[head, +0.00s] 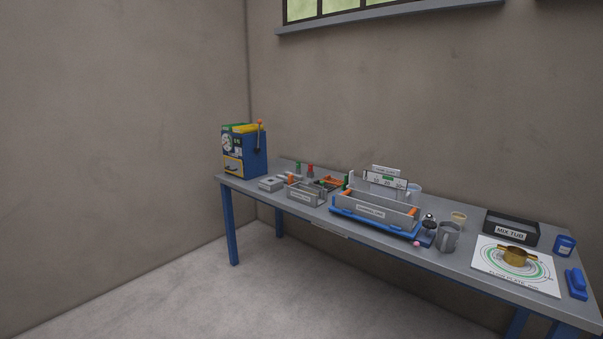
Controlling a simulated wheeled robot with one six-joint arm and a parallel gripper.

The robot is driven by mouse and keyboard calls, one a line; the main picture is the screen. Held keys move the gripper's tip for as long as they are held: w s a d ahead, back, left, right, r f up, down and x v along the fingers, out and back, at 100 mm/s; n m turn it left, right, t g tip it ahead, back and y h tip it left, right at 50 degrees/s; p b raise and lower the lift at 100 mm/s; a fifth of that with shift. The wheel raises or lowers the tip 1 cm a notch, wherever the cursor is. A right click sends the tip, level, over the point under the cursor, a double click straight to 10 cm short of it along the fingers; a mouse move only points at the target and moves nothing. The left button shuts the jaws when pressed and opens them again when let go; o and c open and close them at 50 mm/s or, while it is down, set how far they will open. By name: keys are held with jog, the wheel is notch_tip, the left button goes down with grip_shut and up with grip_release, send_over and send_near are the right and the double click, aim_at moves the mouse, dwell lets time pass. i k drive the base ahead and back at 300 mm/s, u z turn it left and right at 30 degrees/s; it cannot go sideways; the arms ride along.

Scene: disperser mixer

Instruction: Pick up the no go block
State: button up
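I cannot make out a no go label on any block from this distance. A small red-topped piece (310,170) and a small green-topped piece (298,168) stand near the back of the table, left of its middle; I cannot tell whether either is the no go block. A low grey piece (271,183) lies near the table's left end. My gripper is not in view.
The long grey table (335,229) stands along the wall. A blue machine with a lever (252,157) stands at its left end. A grey bin (305,195), blue-based tray (372,219), metal mug (447,237), black tub (511,229) and white plate (490,259) crowd it.

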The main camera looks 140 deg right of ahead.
aim_at(310, 173)
jog(key=z, duration=0.8)
jog(key=k, duration=1.1)
jog(key=z, duration=1.75)
jog(key=i, duration=0.8)
jog(key=z, duration=1.65)
jog(key=i, duration=0.95)
jog(key=z, duration=0.85)
